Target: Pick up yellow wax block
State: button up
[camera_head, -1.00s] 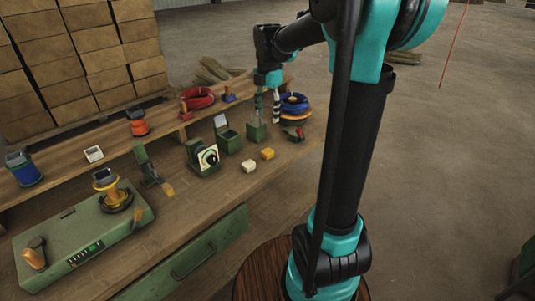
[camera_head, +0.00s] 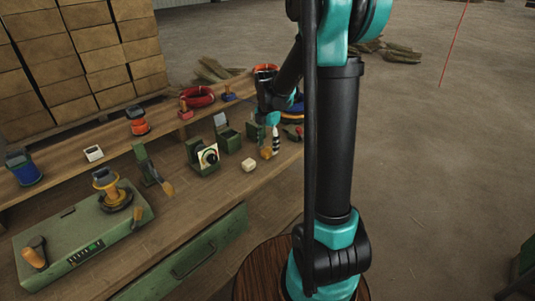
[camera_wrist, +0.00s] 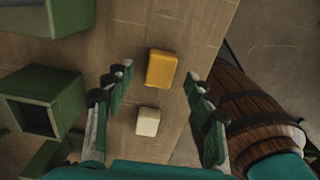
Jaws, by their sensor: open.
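The yellow wax block (camera_wrist: 161,69) lies on the wooden bench top. In the wrist view it sits between and a little beyond my open fingertips, not touched by them. In the head view the yellow block (camera_head: 266,153) is partly hidden behind my gripper (camera_head: 273,140). In the wrist view my gripper (camera_wrist: 158,80) is open and empty, its two fingers spread left and right of the yellow block.
A pale block (camera_wrist: 148,121) lies close to the yellow one; it also shows in the head view (camera_head: 248,165). Green open boxes (camera_wrist: 42,108) stand to the left. A wooden barrel (camera_wrist: 252,105) is right of the bench edge.

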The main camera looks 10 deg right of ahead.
jog(key=shift+f, duration=0.8)
jog(key=c, duration=1.2)
